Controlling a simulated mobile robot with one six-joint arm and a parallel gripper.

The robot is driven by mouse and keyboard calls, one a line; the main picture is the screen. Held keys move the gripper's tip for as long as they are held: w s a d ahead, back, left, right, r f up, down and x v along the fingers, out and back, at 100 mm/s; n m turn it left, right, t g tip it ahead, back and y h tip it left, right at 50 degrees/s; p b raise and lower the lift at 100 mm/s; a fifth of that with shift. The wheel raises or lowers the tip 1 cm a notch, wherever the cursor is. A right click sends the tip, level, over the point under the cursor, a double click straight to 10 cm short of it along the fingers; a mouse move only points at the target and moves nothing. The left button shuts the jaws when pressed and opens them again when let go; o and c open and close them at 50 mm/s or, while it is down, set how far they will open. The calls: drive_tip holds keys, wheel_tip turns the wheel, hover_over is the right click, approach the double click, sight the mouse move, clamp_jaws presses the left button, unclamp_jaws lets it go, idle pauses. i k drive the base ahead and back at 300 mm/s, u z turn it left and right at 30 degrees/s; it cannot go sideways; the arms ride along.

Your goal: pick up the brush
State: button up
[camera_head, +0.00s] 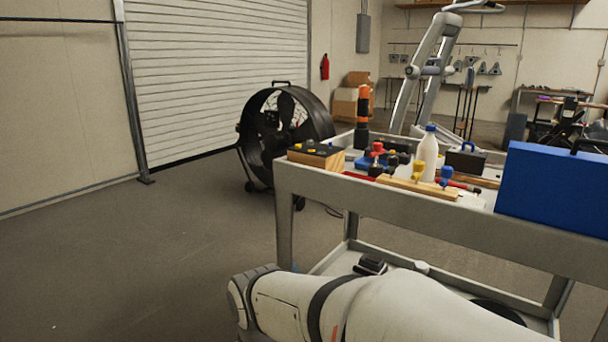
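I cannot clearly pick out a brush among the small things on the grey cart (425,213). A thin red item (358,176) and another red item (462,186) lie on the cart top, too small to name. A wooden strip (418,188) with yellow and blue knobs lies at the cart's near edge. A white bottle with a blue cap (427,155) stands behind it. My own white arm crosses the lower part of the picture, in front of the cart. My gripper is not in view.
A blue case (555,187) stands at the cart's right end. A wooden block with a dark top (316,154) sits at the left corner, with an upright orange and black tool (362,117) behind it. A black fan (283,130) stands beyond. Floor at left is clear.

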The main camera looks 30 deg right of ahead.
sight(470, 189)
drive_tip(key=z, duration=1.85)
